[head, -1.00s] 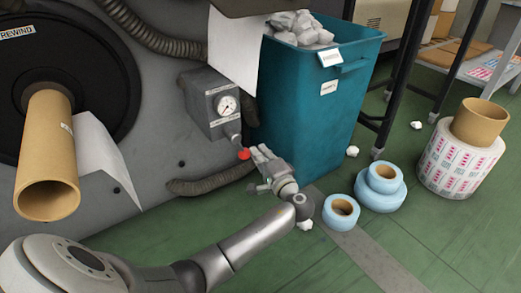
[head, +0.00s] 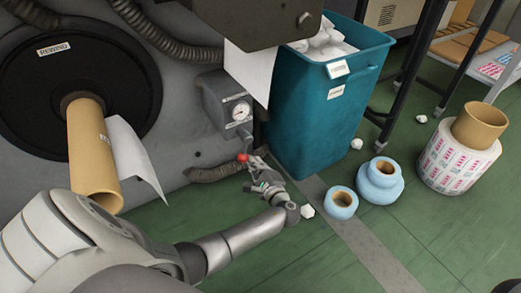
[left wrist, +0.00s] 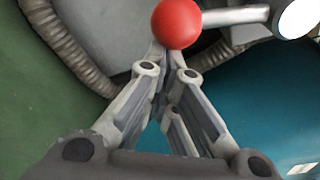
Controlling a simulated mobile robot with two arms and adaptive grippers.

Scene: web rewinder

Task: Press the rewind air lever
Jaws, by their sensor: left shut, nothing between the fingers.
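The rewind air lever ends in a red ball knob (head: 242,158) and hangs below a grey box with a round gauge (head: 228,105) on the machine's side. My left gripper (head: 255,166) is shut and empty, with its fingertips close beside the knob at its right. In the left wrist view the red knob (left wrist: 176,23) stands just beyond the closed fingertips (left wrist: 164,55), with its pale rod running right. I cannot tell whether fingertips and knob touch. My right gripper is not in view.
A teal waste bin (head: 318,120) stands just right of the lever. A ribbed hose (head: 215,173) runs below the gauge box. A brown core (head: 92,155) with loose white web sticks out at left. Blue rolls (head: 378,182) and a printed roll (head: 455,160) stand on the green floor.

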